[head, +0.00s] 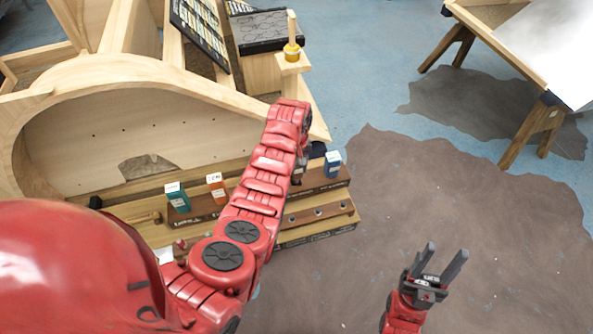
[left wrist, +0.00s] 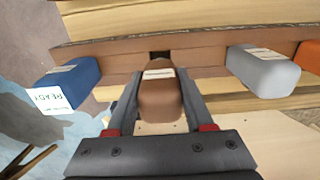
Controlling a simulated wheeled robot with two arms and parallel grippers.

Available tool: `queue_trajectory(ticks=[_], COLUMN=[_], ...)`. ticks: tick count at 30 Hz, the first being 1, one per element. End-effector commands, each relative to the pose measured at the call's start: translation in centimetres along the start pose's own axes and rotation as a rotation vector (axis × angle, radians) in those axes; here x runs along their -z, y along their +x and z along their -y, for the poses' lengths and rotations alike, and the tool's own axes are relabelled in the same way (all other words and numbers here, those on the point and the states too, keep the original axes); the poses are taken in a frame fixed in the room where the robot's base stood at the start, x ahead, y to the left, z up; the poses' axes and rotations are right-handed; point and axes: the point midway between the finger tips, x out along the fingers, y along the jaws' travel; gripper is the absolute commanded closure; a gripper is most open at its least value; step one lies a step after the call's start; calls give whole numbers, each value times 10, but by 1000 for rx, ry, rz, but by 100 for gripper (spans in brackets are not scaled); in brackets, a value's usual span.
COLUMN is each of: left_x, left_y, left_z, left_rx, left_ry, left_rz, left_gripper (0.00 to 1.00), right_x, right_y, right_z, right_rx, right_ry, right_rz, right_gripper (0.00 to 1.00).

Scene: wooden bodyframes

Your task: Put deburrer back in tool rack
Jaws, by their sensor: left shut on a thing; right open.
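The tool rack (head: 335,184) is a long dark brown wooden strip with slots, on the lower ledge of the wooden frame. My left gripper (head: 299,170) is over the rack, mostly hidden behind my arm. In the left wrist view it (left wrist: 160,78) is shut on a brown handle, which I take to be the deburrer (left wrist: 160,98). The handle is in front of a dark slot in the rack strip (left wrist: 208,57); I cannot tell how far it is seated. My right gripper (head: 446,253) is open and empty over the floor.
A blue handle (left wrist: 68,83) and a grey handle (left wrist: 262,70) flank the held one. Teal (head: 177,197) and orange (head: 216,188) handles stand further left in the head view. A yellow-based tool (head: 292,50) stands on a post. A table (head: 540,50) is far right.

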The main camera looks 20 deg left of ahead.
Motion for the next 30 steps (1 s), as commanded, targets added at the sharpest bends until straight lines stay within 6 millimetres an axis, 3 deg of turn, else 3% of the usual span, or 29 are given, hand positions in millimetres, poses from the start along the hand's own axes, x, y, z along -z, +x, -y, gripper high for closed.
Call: queue_trajectory(ticks=[7,23,24,28,30], left_x=[-1,0,0,0,-1], left_y=[21,32,30,30,30], left_z=[0,0,0,0,0], left_rx=[0,0,0,0,1], left_ry=[0,1,1,1,1], left_rz=[4,2,2,2,2], left_gripper=[100,100,41,18,18], right_x=[1,0,0,0,0], right_y=[7,-1,1,1,1], right_z=[0,0,0,0,0], right_rx=[0,0,0,0,0], right_ry=[0,0,0,0,0], right_rz=[0,0,0,0,0], right_gripper=[50,50,50,50,50])
